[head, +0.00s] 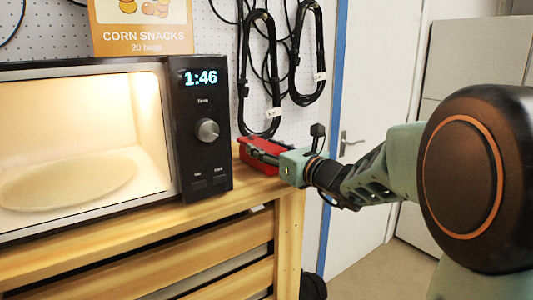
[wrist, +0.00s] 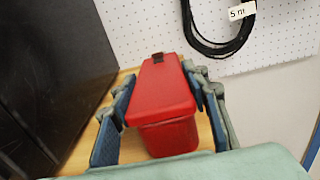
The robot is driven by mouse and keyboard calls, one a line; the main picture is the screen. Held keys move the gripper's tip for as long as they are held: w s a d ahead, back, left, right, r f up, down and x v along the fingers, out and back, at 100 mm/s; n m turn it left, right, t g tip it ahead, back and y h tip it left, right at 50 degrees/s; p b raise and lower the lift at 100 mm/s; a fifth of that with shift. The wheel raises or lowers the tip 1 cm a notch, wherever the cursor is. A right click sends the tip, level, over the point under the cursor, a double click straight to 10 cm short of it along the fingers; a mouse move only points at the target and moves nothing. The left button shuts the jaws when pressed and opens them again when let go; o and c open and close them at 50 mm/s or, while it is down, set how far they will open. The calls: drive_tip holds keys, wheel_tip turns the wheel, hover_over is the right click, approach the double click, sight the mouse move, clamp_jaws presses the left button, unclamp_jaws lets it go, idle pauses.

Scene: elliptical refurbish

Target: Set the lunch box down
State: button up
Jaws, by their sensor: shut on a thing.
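The red lunch box (head: 258,160) is at the right end of the wooden bench, just right of the microwave. In the wrist view the lunch box (wrist: 162,100) sits between the fingers, with a dark latch on its far end. My gripper (head: 265,155) is shut on it; in the wrist view my gripper (wrist: 158,108) has a finger on each side of the box. The right finger lies close against the box, and a gap shows by the lower left finger. The box is low over the wooden top; I cannot tell whether its base touches the wood.
The microwave (head: 204,130) stands close on the left, lit inside and showing 1:46. The wooden bench (head: 250,192) ends just right of the box. Coiled cables (head: 262,75) hang on the white pegboard (head: 222,45) behind. A corn snacks box (head: 140,42) sits on the microwave.

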drive_tip(key=shift+r, duration=0.1)
drive_tip(key=o, duration=1.5)
drive_tip(key=shift+o, duration=0.2)
drive_tip(key=shift+s+d, duration=0.15)
drive_tip(key=shift+s, duration=0.05)
drive_tip(key=v, duration=1.1)
drive_tip(key=shift+s, duration=0.2)
drive_tip(key=shift+d, duration=0.15)
